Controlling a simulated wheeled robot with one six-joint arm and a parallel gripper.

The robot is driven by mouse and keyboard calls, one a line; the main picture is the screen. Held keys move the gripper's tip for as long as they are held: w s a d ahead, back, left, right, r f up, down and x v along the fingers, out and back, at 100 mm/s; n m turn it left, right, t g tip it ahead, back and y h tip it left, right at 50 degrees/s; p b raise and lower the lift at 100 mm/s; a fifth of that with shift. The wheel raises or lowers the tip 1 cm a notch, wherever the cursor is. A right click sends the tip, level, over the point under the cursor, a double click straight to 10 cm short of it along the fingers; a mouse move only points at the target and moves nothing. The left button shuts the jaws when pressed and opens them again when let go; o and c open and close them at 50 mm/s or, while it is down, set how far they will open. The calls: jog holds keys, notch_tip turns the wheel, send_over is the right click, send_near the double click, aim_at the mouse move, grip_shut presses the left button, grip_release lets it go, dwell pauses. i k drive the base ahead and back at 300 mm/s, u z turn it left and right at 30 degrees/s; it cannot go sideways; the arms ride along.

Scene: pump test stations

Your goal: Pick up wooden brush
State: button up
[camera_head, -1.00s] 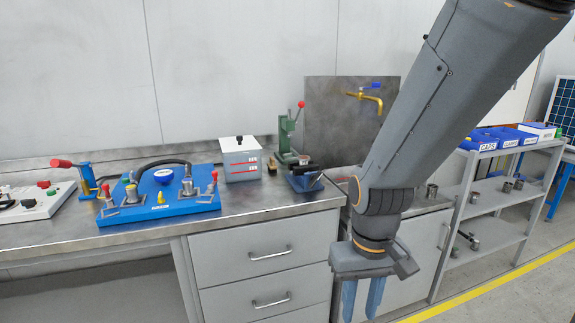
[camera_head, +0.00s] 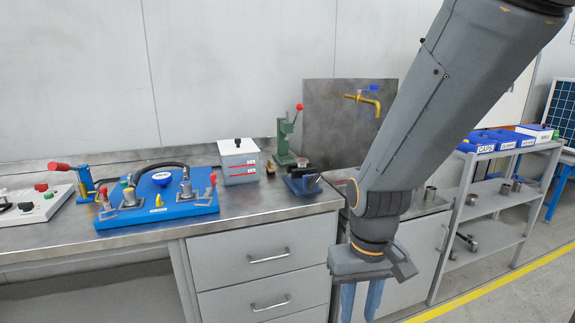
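A small brown, wood-coloured piece with a dark part (camera_head: 270,167) stands on the steel bench between the grey box and the green press. It may be the wooden brush, but it is too small to tell for sure. My gripper (camera_head: 361,300) hangs pointing down in front of the bench's right end, to the right of and nearer than that piece. Its two blue fingers are apart with nothing seen between them. The fingertips run near the bottom edge of the picture.
The steel bench (camera_head: 130,237) carries a blue pump plate (camera_head: 150,213), a grey box (camera_head: 239,162), a green press (camera_head: 286,135) and a blue vise (camera_head: 302,184). A brass tap (camera_head: 366,99) is behind my arm. A grey shelf (camera_head: 500,187) stands right. Bare bench top lies before the box.

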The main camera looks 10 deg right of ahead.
aim_at(271, 170)
jog(key=z, duration=0.25)
jog(key=i, duration=1.1)
jog(key=u, duration=0.6)
